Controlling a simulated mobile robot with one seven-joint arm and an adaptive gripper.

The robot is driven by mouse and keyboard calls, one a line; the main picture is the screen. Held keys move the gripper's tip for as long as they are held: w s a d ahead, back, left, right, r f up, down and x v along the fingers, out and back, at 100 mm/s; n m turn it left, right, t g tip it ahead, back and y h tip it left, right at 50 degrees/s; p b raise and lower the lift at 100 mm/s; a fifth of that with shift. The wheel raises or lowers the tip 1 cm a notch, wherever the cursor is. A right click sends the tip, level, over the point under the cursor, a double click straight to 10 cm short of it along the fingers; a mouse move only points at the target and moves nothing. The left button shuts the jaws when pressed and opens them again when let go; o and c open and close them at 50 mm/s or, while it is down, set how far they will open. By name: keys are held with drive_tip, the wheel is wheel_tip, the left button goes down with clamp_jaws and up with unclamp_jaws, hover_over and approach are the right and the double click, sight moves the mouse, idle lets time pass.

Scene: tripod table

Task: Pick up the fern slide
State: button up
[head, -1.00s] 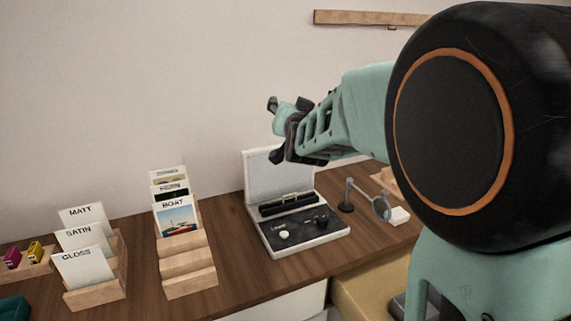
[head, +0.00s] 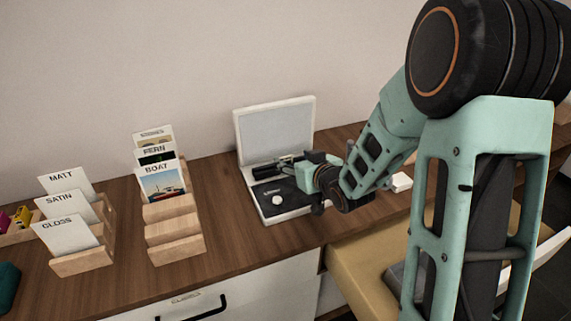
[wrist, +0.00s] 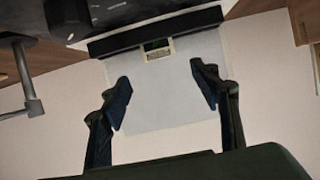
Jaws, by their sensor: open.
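A small slide (wrist: 157,49) with a pale frame and a dark greenish window stands in the black slotted bar (wrist: 110,43) of the viewer. I take it for the fern slide; its label is too small to read. My gripper (wrist: 161,83) is open and empty in the wrist view, its two fingers on either side of the slide's line and apart from it. In the head view my gripper (head: 284,166) is low over the viewer (head: 238,134), and the slide is hidden there.
Another rack (head: 84,263) holds MATT, SATIN and GLOSS cards. A magnifier stand (wrist: 30,90) is at left in the wrist view.

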sight(286, 157)
drive_tip(key=shift+s+f+x, duration=0.1)
drive_tip(key=shift+f+x, duration=0.05)
drive_tip(key=shift+x, duration=0.85)
drive_tip(key=shift+s+f+x, duration=0.1)
drive_tip(key=shift+f+x, duration=0.05)
drive_tip(key=shift+x, duration=0.8)
drive_tip(key=shift+f+x, duration=0.2)
drive_tip(key=shift+x, duration=0.8)
drive_tip(key=shift+r, duration=0.1)
drive_tip(key=shift+c, duration=0.3)
drive_tip(key=c, duration=0.8)
